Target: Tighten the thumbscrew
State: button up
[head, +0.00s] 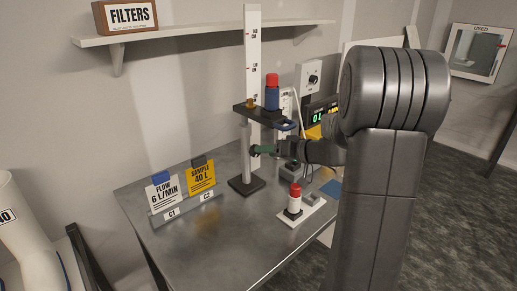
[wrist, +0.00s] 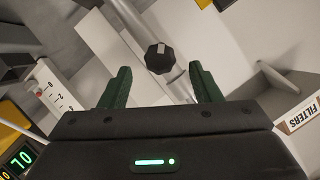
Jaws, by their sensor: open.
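The thumbscrew, a dark faceted knob (wrist: 158,57) with a pale mark on its face, shows in the wrist view in front of a pale post. My gripper (wrist: 158,78) is open, with one green finger on each side of the view and the knob between and beyond their tips. I see a gap on both sides of the knob, and nothing is held. In the head view my gripper (head: 262,149) reaches from the right to the post of the stand (head: 245,160), below its dark platform (head: 247,110). The knob cannot be made out clearly there.
A red-capped blue cylinder (head: 272,92) stands on the platform. A red-capped white bottle (head: 295,199) stands on a pale base at the bench's right. Card holders (head: 186,208) stand at left; a shelf (head: 200,33) hangs above. The front of the metal bench (head: 225,255) is clear.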

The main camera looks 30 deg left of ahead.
jog(key=p+x, duration=0.1)
jog(key=x, duration=0.4)
jog(key=shift+a, duration=0.1)
jog(key=c, duration=1)
